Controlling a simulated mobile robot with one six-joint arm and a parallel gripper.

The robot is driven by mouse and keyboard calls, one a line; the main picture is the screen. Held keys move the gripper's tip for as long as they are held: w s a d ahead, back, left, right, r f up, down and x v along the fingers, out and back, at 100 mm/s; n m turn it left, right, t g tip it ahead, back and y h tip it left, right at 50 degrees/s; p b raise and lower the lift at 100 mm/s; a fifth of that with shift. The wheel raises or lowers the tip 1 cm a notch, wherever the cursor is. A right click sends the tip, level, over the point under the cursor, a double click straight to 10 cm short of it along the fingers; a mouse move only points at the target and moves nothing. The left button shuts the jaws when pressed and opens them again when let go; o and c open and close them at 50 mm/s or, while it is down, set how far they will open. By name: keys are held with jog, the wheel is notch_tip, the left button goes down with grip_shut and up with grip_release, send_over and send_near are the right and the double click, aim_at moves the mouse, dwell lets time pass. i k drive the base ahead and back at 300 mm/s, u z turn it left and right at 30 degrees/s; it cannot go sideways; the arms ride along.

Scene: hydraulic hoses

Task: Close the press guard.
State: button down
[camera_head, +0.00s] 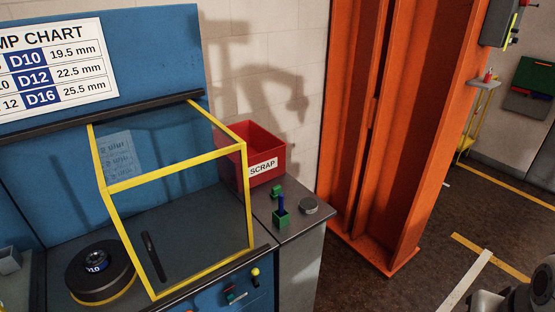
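The press guard (178,179) is a clear panelled box with a yellow frame and a dark upright handle (153,257) near its lower left. It stands on the blue bench between a dark upper rail (60,126) and a dark bar along the bench's front edge. My gripper is not in view; a grey part that looks like my arm shows at the lower right corner.
Knobs (255,273) stick out of the bench front. An orange column (385,130) rises beyond; floor at right is open.

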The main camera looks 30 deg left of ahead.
aim_at(105, 192)
jog(key=u, duration=0.7)
jog(key=i, duration=1.15)
jog(key=u, duration=0.9)
jog(key=k, duration=0.7)
jog(key=u, duration=0.2)
jog(key=i, duration=0.8)
jog(key=z, duration=0.15)
